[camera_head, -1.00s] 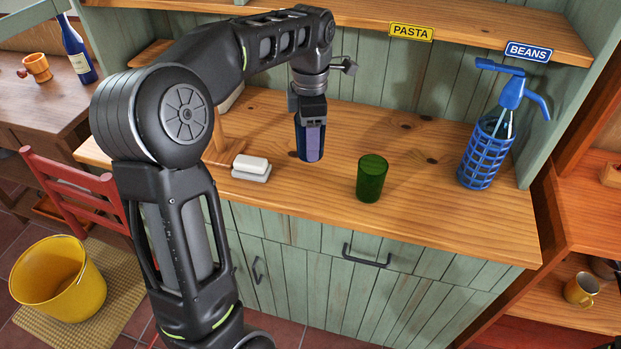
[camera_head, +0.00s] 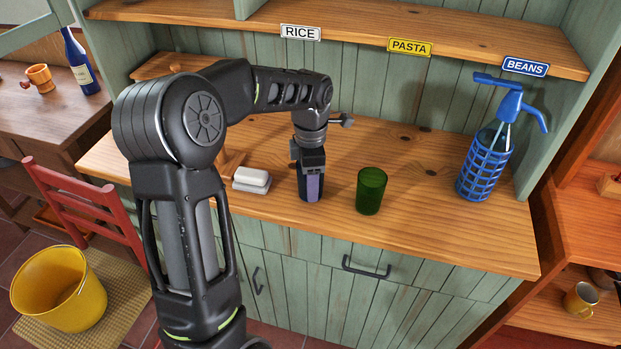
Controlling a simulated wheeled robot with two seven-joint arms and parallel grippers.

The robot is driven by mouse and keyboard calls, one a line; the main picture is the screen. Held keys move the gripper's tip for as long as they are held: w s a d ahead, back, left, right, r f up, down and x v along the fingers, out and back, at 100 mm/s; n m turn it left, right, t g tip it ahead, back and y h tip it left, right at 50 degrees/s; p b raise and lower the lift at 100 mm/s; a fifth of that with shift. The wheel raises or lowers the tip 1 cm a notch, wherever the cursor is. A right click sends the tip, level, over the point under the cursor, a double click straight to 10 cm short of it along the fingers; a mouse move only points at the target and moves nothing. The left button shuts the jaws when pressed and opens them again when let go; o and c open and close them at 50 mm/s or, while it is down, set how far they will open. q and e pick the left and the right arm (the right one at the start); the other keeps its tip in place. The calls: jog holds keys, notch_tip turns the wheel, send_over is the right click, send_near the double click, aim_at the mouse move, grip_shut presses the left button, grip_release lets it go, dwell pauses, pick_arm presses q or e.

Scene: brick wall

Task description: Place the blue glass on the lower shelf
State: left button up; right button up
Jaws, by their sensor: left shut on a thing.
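The blue glass (camera_head: 303,190) is in the head view, dark blue and upright, at the wooden counter to the left of the green glass. My left gripper (camera_head: 312,183) is shut on it from above, and its fingers cover much of the glass. The glass is low at the counter; I cannot tell whether its base touches the wood. The lower shelf (camera_head: 440,225) is the wide wooden counter top above the green doors. My right gripper is not in view.
A green glass (camera_head: 371,190) stands close on the right. A white soap dish (camera_head: 252,180) lies close on the left. A blue siphon bottle (camera_head: 485,165) stands at the right end. An upper shelf (camera_head: 360,43) with labels runs above. The counter's front right is clear.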

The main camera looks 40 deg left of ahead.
pick_arm(q)
jog(key=shift+f, duration=0.15)
jog(key=shift+f, duration=0.15)
jog(key=o, duration=1.5)
jog(key=r, duration=0.2)
jog(key=r+b, duration=0.1)
jog(key=r, duration=0.5)
jog(key=shift+s+a+b, duration=0.15)
jog(key=shift+a+b, duration=0.1)
jog(key=shift+b, duration=0.05)
jog(key=shift+o, duration=0.2)
